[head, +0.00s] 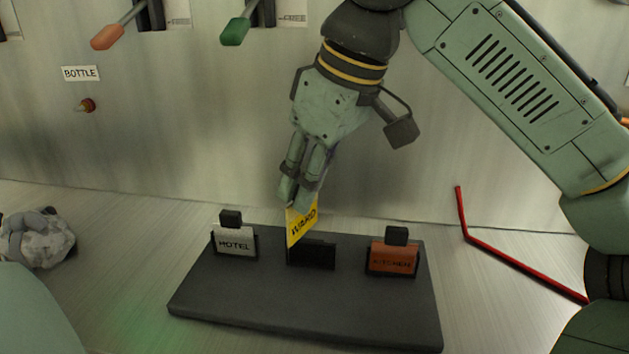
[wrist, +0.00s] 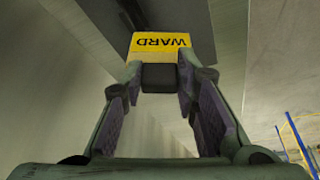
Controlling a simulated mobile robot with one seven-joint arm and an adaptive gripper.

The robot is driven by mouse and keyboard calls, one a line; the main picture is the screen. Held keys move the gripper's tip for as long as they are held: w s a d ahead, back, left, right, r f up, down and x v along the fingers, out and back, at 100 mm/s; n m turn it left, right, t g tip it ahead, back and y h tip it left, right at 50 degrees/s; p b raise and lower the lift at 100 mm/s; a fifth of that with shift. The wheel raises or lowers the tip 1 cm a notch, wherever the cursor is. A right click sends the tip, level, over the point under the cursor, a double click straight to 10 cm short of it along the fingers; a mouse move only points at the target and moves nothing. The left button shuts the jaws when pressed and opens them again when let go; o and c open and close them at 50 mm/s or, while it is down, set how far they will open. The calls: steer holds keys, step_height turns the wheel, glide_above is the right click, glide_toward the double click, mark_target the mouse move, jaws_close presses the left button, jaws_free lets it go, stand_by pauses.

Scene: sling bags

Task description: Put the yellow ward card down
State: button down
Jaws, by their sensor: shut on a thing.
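The yellow ward card (head: 300,227) has black lettering and hangs tilted below my gripper (head: 298,198). My gripper is shut on it, pointing down. In the wrist view the card (wrist: 161,42) shows beyond my fingers (wrist: 163,78), with a dark block between the fingertips. In the head view the card is at the left part of the empty middle holder (head: 318,256) on the dark board (head: 305,308). I cannot tell whether its lower edge touches the holder.
A white MOTEL card (head: 235,242) stands left on the board and an orange card (head: 393,258) stands right. A red bent rod (head: 510,262) lies to the right. A grey crumpled item (head: 40,240) lies at far left. A wall with levers rises behind.

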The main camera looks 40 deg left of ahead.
steer(key=w+a+f+p, duration=0.1)
steer(key=w+a+f, duration=0.1)
steer(key=w+f, duration=0.2)
steer(key=shift+a, duration=0.25)
steer(key=shift+w, duration=0.1)
steer(key=shift+f, duration=0.6)
steer(key=c, duration=1.3)
jaws_free()
